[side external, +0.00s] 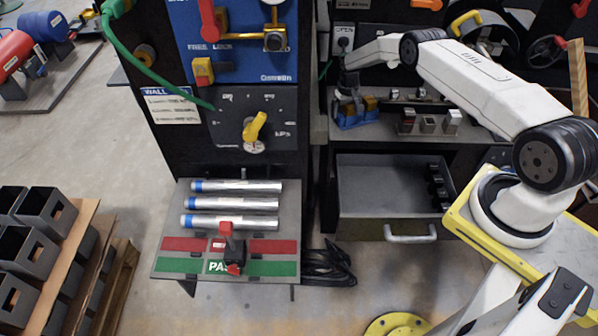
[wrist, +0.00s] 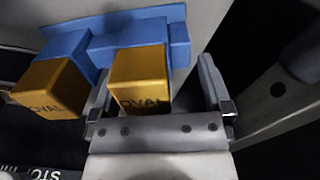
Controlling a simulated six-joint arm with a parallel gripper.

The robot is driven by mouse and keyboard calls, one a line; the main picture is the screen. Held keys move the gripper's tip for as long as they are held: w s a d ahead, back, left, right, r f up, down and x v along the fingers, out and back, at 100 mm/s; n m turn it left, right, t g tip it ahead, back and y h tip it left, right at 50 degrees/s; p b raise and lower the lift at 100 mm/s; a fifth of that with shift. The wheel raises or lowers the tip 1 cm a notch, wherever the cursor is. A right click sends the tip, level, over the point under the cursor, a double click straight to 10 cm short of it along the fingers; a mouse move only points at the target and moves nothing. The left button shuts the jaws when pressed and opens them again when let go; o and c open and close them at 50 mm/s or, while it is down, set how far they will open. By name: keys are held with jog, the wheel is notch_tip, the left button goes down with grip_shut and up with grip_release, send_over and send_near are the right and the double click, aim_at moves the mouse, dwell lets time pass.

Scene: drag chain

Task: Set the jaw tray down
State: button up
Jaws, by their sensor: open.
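The jaw tray is blue and carries yellow-orange blocks. In the side external view the tray (side external: 358,121) is at the left end of the shelf above the open drawer. In the wrist view the tray (wrist: 110,25) spans the upper left, with two blocks (wrist: 50,88) marked OVAL in front of it. My gripper (wrist: 155,88) is open, its two fingers apart. One block lies between the fingers in that picture, the other left of them. In the side view my gripper (side external: 350,82) is small, just above the tray. Whether a finger touches the tray is unclear.
Several dark and grey blocks (side external: 430,122) stand on the shelf (side external: 385,132) to the right. An open drawer (side external: 385,185) juts out below. A panel with a yellow lever (side external: 255,126) is to the left. Some bare shelf lies between tray and blocks.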

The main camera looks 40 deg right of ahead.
aim_at(348, 106)
dwell(0.4)
jog(key=shift+w+r, duration=0.1)
jog(key=c, duration=1.3)
jog(key=shift+r, duration=0.1)
jog(key=shift+r, duration=1.35)
jog(key=shift+s+a+r, duration=0.25)
jog(key=shift+s+r, duration=0.5)
jog(key=shift+r, duration=0.3)
jog(key=s+a+r, duration=0.4)
jog(key=s+r, duration=0.4)
jog(key=s, duration=0.3)
jog(key=shift+s+a, duration=0.3)
